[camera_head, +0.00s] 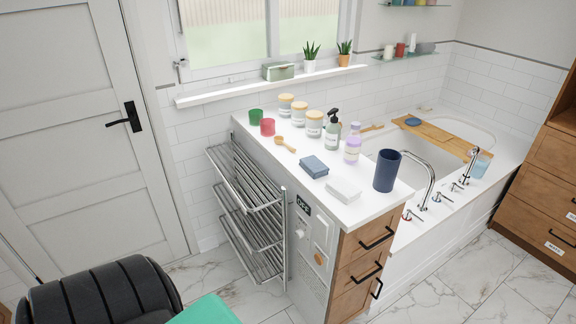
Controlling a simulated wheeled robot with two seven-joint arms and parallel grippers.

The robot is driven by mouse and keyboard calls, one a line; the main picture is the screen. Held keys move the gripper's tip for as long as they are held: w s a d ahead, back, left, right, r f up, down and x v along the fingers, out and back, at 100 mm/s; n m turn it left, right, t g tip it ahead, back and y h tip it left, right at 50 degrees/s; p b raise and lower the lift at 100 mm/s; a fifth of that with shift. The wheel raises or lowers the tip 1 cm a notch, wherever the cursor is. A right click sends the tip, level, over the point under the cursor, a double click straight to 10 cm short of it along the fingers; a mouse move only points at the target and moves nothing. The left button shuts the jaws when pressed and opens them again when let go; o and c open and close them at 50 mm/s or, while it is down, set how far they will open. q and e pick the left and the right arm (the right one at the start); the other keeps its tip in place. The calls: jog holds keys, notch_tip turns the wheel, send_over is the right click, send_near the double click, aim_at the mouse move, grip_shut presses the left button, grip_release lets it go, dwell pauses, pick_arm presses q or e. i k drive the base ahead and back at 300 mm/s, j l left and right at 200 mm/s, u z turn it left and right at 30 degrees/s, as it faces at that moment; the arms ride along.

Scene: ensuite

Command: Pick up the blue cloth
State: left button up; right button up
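A folded blue cloth (314,166) lies flat on the white countertop (300,190). A folded white cloth or block (343,190) lies just in front of it to the right, with a small gap between them. Nothing covers the blue cloth. Neither of my grippers shows in the head view.
A navy cup (387,170), a lilac bottle (352,148), a pump bottle (333,131) and a wooden spoon (285,144) stand or lie around the cloth. A metal rack (255,205) hangs at the counter's left side. A black ribbed shape (95,295) fills the lower left.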

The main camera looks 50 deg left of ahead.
aim_at(315, 168)
jog(key=u, duration=1.15)
